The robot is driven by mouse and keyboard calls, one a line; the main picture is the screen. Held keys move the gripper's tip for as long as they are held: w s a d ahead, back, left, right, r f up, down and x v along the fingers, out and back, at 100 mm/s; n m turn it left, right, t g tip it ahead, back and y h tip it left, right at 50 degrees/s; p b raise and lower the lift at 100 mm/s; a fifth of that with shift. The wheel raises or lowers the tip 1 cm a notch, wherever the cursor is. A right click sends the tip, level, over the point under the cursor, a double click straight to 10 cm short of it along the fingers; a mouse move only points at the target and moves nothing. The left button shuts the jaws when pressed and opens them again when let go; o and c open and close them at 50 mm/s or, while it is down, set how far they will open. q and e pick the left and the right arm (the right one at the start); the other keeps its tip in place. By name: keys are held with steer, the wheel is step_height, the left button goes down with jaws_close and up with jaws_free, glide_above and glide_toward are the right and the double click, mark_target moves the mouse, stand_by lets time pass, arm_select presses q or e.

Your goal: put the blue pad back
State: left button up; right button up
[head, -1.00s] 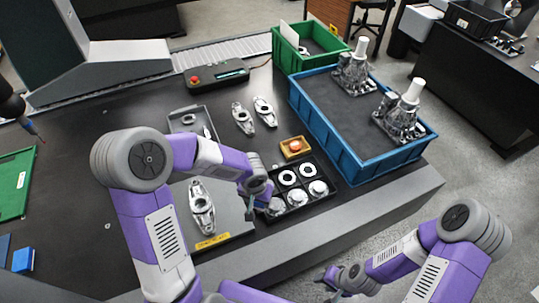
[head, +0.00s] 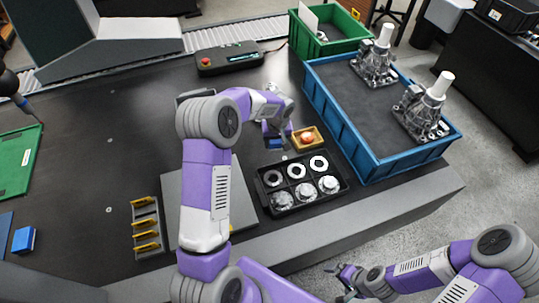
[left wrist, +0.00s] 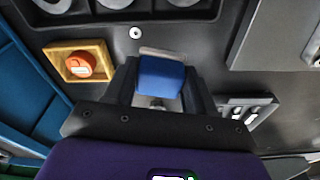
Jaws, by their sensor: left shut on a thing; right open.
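My left gripper (head: 274,138) is shut on a blue pad (left wrist: 161,77), which sits between its two fingers in the left wrist view. In the head view the pad (head: 273,144) shows as a small blue patch, partly hidden by the fingers, just left of a small yellow-brown tray (head: 307,138) with an orange-red round thing in it. I cannot tell its height above the table. Another blue block (head: 23,241) lies at the far left of the table. My right gripper (head: 342,281) is open and empty in front of the table's front edge.
A black tray (head: 264,200) with white rings and metal parts stands in front of the left gripper. A blue crate (head: 362,146) with two castings is to the right, a green bin (head: 305,42) behind. A rack with yellow pieces (head: 147,228) is at front left. The left-middle table is mostly clear.

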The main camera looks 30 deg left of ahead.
arm_select(q)
steer(key=w+a+n, duration=0.2)
steer(key=w+a, duration=0.2)
steer(key=a, duration=0.1)
steer(key=f+b, duration=0.1)
steer(key=f, duration=0.4)
steer(key=f+b, duration=0.2)
steer(key=f, duration=0.3)
steer(key=shift+s+d+f, duration=0.15)
steer(key=shift+s+f, duration=0.05)
steer(key=shift+f, duration=0.15)
steer(key=o, duration=1)
steer(key=shift+r, duration=0.2)
steer(key=r, duration=0.4)
steer(key=d+r+p, duration=0.1)
steer(key=r, duration=0.3)
steer(key=s+r+p, duration=0.1)
steer(key=r, duration=0.2)
steer(key=shift+s+d+r, duration=0.1)
steer(key=shift+d+r, duration=0.1)
steer(key=shift+r, duration=0.2)
